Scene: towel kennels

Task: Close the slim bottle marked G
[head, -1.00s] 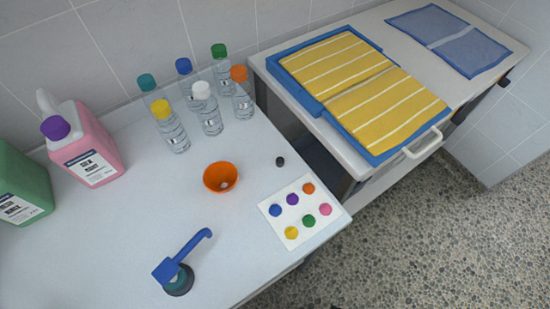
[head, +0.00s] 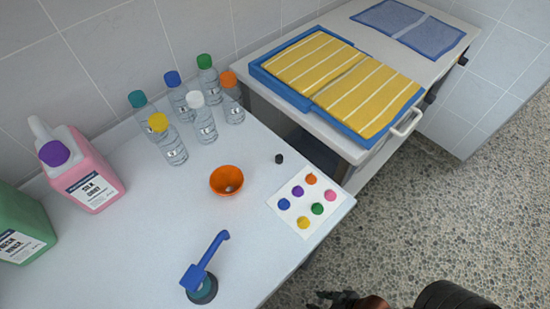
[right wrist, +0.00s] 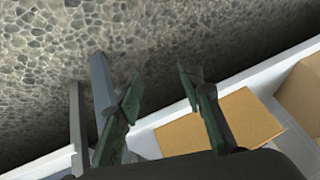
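A group of slim clear bottles stands at the back of the white table, with caps of teal (head: 137,99), blue (head: 172,78), green (head: 204,61), yellow (head: 158,122), white (head: 195,99) and orange (head: 228,79). Their label letters are too small to read, so I cannot tell which is G. A small black piece (head: 279,159) lies on the table, right of an orange bowl (head: 227,181). My right gripper (head: 345,299) shows at the bottom edge of the head view, off the table. In the right wrist view it (right wrist: 160,88) is open and empty over the floor. My left gripper is out of view.
A card with coloured dots (head: 309,203) lies at the table's right corner. A blue-handled device (head: 203,275) stands at the front. Pink (head: 88,178) and green (head: 22,235) jugs stand left. A side table holds yellow towels (head: 368,97). The wrist view shows cardboard boxes (right wrist: 220,124).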

